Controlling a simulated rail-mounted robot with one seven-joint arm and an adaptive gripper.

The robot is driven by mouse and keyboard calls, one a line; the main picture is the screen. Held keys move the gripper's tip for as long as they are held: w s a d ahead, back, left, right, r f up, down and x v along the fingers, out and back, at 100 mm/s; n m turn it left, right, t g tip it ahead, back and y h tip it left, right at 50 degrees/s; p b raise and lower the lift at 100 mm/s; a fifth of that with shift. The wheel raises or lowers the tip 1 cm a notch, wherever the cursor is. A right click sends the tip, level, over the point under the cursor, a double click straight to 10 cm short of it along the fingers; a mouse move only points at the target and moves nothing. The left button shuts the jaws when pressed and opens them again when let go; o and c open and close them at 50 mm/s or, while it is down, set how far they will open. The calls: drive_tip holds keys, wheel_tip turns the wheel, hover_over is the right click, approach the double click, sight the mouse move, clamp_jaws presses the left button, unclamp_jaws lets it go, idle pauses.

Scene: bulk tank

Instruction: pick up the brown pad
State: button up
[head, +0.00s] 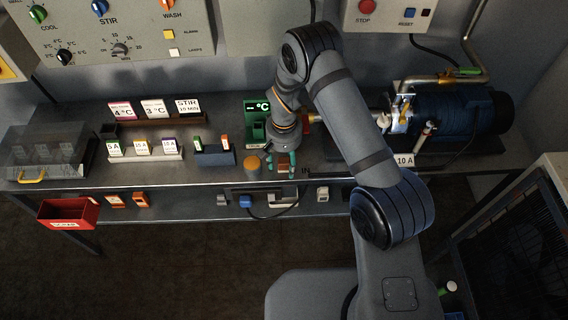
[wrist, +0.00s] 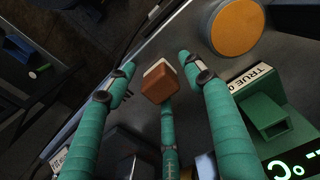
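The brown pad (wrist: 158,86) is a small brown block with a pale strip along one side. In the wrist view it lies between the spread teal fingers of my gripper (wrist: 157,62). A finger is on its left, one on its right, and a thinner one ends close below it. Gaps show between the pad and the side fingers; I cannot tell whether the lower finger touches it. In the head view the pad (head: 284,169) shows small near the bench's front edge, partly hidden by my gripper (head: 282,162), which points down over it.
A round orange-topped piece (wrist: 237,27) stands beside my gripper. A green device (head: 257,120) with a °C display stands close behind. A blue holder (head: 216,157) is to the left, a blue motor (head: 455,118) to the right. The bench's front edge is near.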

sight(287, 160)
drive_tip(key=shift+c, duration=1.1)
drive_tip(key=c, duration=0.7)
drive_tip(key=shift+c, duration=0.9)
drive_tip(key=shift+r, duration=0.45)
drive_tip(key=r, duration=0.1)
drive_tip(key=d+r+b, duration=0.1)
drive_tip(key=r, duration=0.1)
drive_tip(key=shift+r, duration=0.3)
drive_tip(key=s+d+r+b, duration=0.2)
drive_tip(key=d+r, duration=0.4)
drive_tip(key=d, duration=0.4)
drive_tip(key=shift+s+r, duration=0.3)
drive_tip(key=shift+s, duration=0.35)
drive_tip(key=shift+d, duration=0.1)
